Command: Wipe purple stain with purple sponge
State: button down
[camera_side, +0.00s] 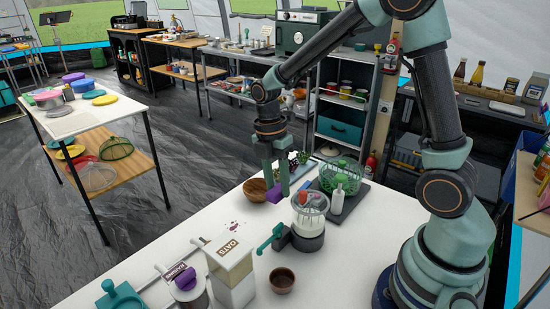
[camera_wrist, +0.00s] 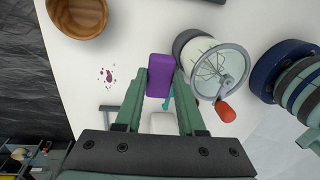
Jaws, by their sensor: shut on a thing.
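My gripper (camera_side: 277,172) is shut on the purple sponge (camera_wrist: 160,76), which sits between its two fingers (camera_wrist: 158,92) in the wrist view. In the side view the sponge (camera_side: 274,193) shows at the fingertips, in front of the wooden bowl. It appears to be held above the white table, but its exact height is hard to tell. The purple stain (camera_wrist: 107,76) is a small cluster of dark purple spots on the white table, left of the sponge in the wrist view. In the side view the stain (camera_side: 237,224) lies behind the oats container, left of the gripper.
A wooden bowl (camera_side: 256,190) is close to the gripper. An oats container (camera_side: 231,266) and a small brown bowl (camera_side: 282,280) are in front. A green basket (camera_side: 341,174) is behind. The table around the stain is clear.

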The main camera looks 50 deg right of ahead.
notch_tip(320, 180, up, 9)
send_over(244, 220)
notch_tip(244, 220, down, 11)
jog(key=shift+w+f, duration=0.15)
jog(key=shift+f, duration=1.75)
jog(key=shift+w+f, duration=0.15)
jog(key=shift+f, duration=1.7)
jog(key=shift+a+f, duration=0.2)
jog(key=shift+a, duration=0.1)
jog(key=shift+a+f, duration=0.1)
jog(key=shift+a, duration=3.25)
jog(key=shift+d, duration=3.6)
notch_tip(244, 220, up, 8)
